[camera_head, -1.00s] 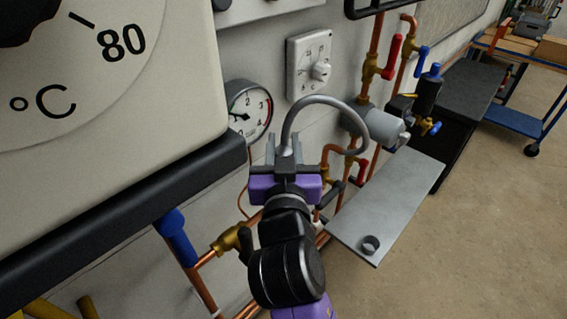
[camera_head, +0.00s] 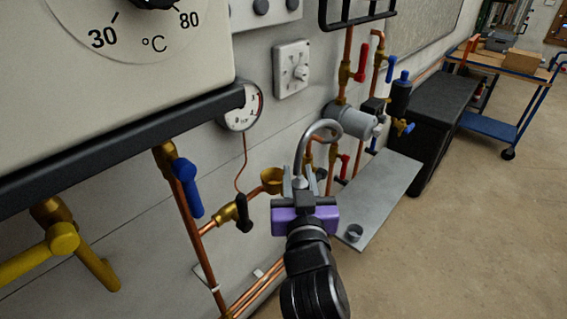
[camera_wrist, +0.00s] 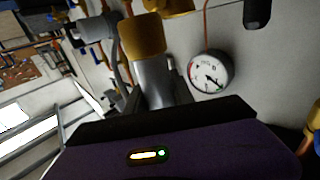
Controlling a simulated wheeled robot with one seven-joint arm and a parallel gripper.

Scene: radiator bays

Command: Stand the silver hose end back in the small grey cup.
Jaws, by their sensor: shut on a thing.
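My gripper (camera_head: 300,187) is shut on the silver hose end, at the lower end of a grey hose (camera_head: 322,127). The hose arches from my fingers over to a grey cylinder (camera_head: 352,119) on the wall. The hose end itself is mostly hidden between the fingers in the head view. The small grey cup (camera_head: 355,233) stands near the front end of a grey shelf (camera_head: 385,195), right of and below my gripper. It looks empty.
Copper pipes with a blue-handled valve (camera_head: 187,187) run along the wall. A pressure gauge (camera_head: 241,108) hangs above left. A black cabinet (camera_head: 440,120) stands behind the shelf.

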